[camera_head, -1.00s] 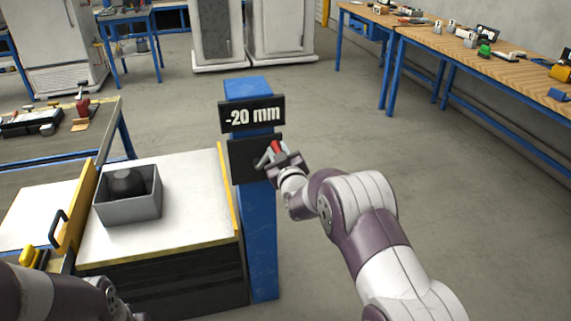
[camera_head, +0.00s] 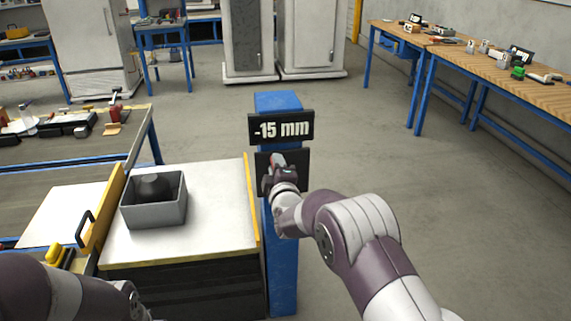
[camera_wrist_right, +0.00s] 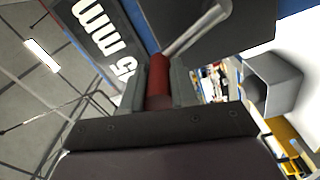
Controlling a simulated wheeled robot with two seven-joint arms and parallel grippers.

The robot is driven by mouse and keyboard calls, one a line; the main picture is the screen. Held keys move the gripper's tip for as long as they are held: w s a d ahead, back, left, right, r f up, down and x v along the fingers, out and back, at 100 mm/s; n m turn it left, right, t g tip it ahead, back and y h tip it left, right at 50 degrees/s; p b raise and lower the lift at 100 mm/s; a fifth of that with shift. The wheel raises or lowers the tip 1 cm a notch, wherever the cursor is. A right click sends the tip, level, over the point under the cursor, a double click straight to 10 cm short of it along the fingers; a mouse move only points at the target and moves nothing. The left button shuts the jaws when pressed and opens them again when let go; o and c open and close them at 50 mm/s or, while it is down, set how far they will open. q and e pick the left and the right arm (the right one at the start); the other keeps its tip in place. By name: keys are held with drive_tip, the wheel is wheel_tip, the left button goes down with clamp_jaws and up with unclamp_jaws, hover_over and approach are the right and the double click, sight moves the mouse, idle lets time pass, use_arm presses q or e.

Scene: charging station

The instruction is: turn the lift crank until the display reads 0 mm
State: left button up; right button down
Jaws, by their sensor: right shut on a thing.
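The display (camera_head: 281,127) on the blue post (camera_head: 283,260) reads -15 mm in the head view; part of it shows sideways in the right wrist view (camera_wrist_right: 95,35). Below it is a dark plate (camera_head: 297,172) that carries the crank. My right gripper (camera_head: 277,167) is at the plate, shut on the crank's red handle (camera_wrist_right: 158,80), which lies between the fingers in the right wrist view. The crank's grey metal arm (camera_wrist_right: 197,30) runs from the handle toward the plate. My left arm shows at the lower left of the head view; its gripper fingers are not visible.
A lift table (camera_head: 200,225) with a white top stands left of the post, carrying a grey bin (camera_head: 155,212) with a dark round object. A yellow-edged panel with a black handle (camera_head: 85,230) is beside it. The floor right of the post is clear.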

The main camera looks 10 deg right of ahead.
drive_tip(key=shift+s+a+f+n, duration=0.1)
drive_tip(key=shift+a+f+n, duration=0.35)
drive_tip(key=shift+a+n, duration=0.25)
drive_tip(key=shift+a+f+n, duration=0.4)
drive_tip(key=shift+a+n, duration=0.2)
drive_tip(key=shift+a, duration=0.05)
drive_tip(key=shift+f, duration=0.15)
drive_tip(key=c, duration=0.9)
unclamp_jaws()
drive_tip(key=s, duration=0.6)
drive_tip(key=s+p, duration=0.1)
drive_tip(key=s, duration=0.5)
drive_tip(key=shift+s+d, duration=0.2)
drive_tip(key=shift+s, duration=0.15)
